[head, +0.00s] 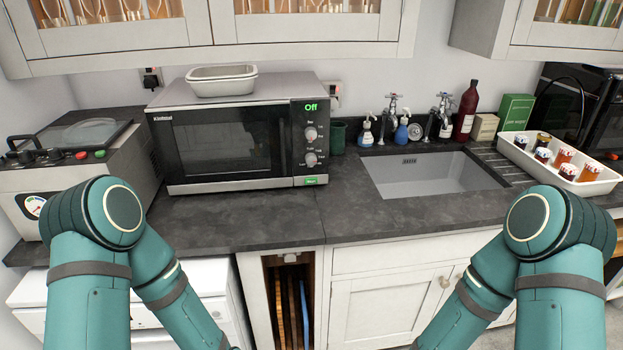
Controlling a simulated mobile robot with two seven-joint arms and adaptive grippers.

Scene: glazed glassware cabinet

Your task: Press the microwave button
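The microwave (237,131) stands on the dark worktop, left of centre in the head view. Its door with a dark window is shut, and its upright handle is at the door's right edge. The control panel on the right has a green "Off" display (311,107) and two round knobs. A small green-lit button (311,181) is at the bottom of the panel. My two teal arms come in at the lower left and lower right. They bend down below the worktop edge, and neither gripper shows. Nothing of mine touches the microwave.
A pale dish (222,81) sits on the microwave. A grey appliance (78,158) stands to its left. A sink (430,174), bottles and a white tray (567,174) of jars are to the right. The worktop (240,218) before the microwave is clear; glazed cabinets hang above.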

